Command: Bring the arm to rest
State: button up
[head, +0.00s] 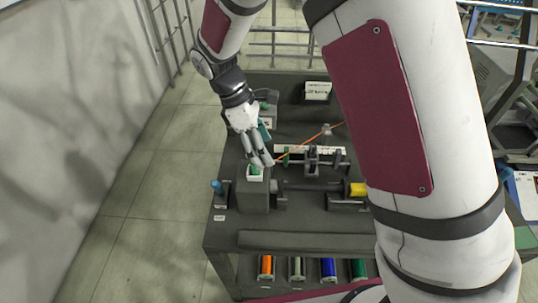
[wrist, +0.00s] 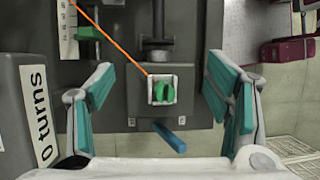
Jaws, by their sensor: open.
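My gripper (head: 258,160) is above the left end of the winding bench (head: 226,240) in the head view. In the wrist view my gripper (wrist: 160,100) is open, with its teal-padded fingers wide apart and nothing between the pads. A green knob (wrist: 164,92) on a white square plate lies in the gap between the fingers, below them; it also shows under the fingertips in the head view (head: 255,170). I cannot tell the exact height of the fingertips above the knob. My arm crosses the right of the head view and hides part of the bench.
An orange thread (wrist: 112,45) runs to the knob area. A blue lever (wrist: 169,138) sticks out at the bench edge. A label reading "0 turns" (wrist: 42,115) is at left. Several coloured spools (head: 328,268) lie on the lower shelf. Open floor (head: 150,200) lies left of the bench.

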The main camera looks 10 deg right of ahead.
jog(key=shift+r, duration=0.2)
dwell(0.4)
jog(key=s+d+r+m+t+y, duration=0.15)
jog(key=s+d+r+m, duration=0.25)
jog(key=r, duration=0.4)
jog(key=s+d+r+m+t+y, duration=0.1)
jog(key=s+d+r+m+y, duration=0.2)
jog(key=r, duration=0.5)
jog(key=s+d+r+m+t, duration=0.2)
jog(key=s+d+m, duration=0.1)
jog(key=s, duration=0.3)
jog(key=s+d+r+m+t, duration=0.2)
jog(key=s+d+r+m, duration=0.1)
jog(key=s+m, duration=0.3)
jog(key=shift+s+d+t, duration=0.25)
jog(key=shift+s+t, duration=0.1)
jog(key=shift+s, duration=0.45)
